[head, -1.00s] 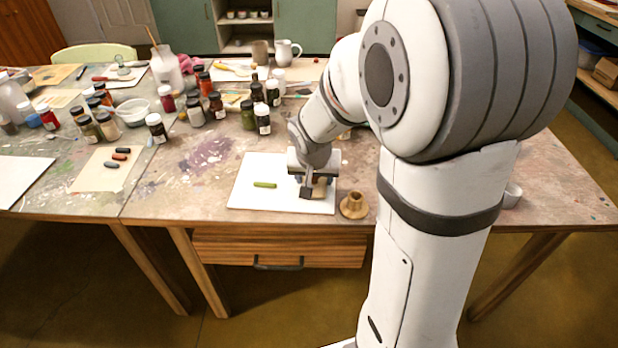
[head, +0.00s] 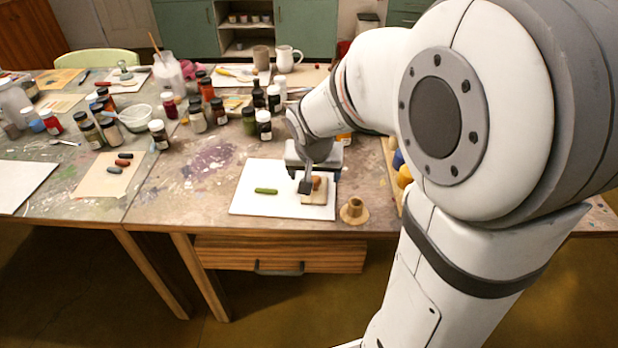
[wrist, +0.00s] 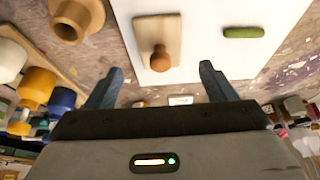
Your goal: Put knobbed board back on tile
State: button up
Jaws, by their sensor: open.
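The knobbed board (head: 315,190), a small pale wooden plate with a round brown knob, lies on the right part of the white tile (head: 255,204). In the wrist view the board (wrist: 150,30) lies flat on the tile (wrist: 208,52), its knob (wrist: 160,58) toward my gripper. My gripper (wrist: 158,84) is open and empty, its fingers apart on either side of the knob's line and clear of it. In the head view my gripper (head: 306,185) is by the board and partly covers it.
A green stick (head: 266,191) lies on the tile left of the board. A wooden flanged piece (head: 354,210) stands just right of the tile. Blue and yellow knobbed pieces (wrist: 38,84) are in a wooden tray. Jars (head: 264,124) crowd behind.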

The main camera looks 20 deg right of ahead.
jog(key=d+v, duration=0.1)
jog(key=v, duration=0.5)
jog(key=s+a+f+n+g, duration=0.1)
jog(key=s+n, duration=0.1)
jog(key=s, duration=0.5)
jog(key=s+a+f+n+g+y, duration=0.1)
jog(key=s+n, duration=0.1)
jog(key=s, duration=0.6)
jog(key=shift+a+y+p, duration=0.3)
jog(key=shift+p, duration=0.05)
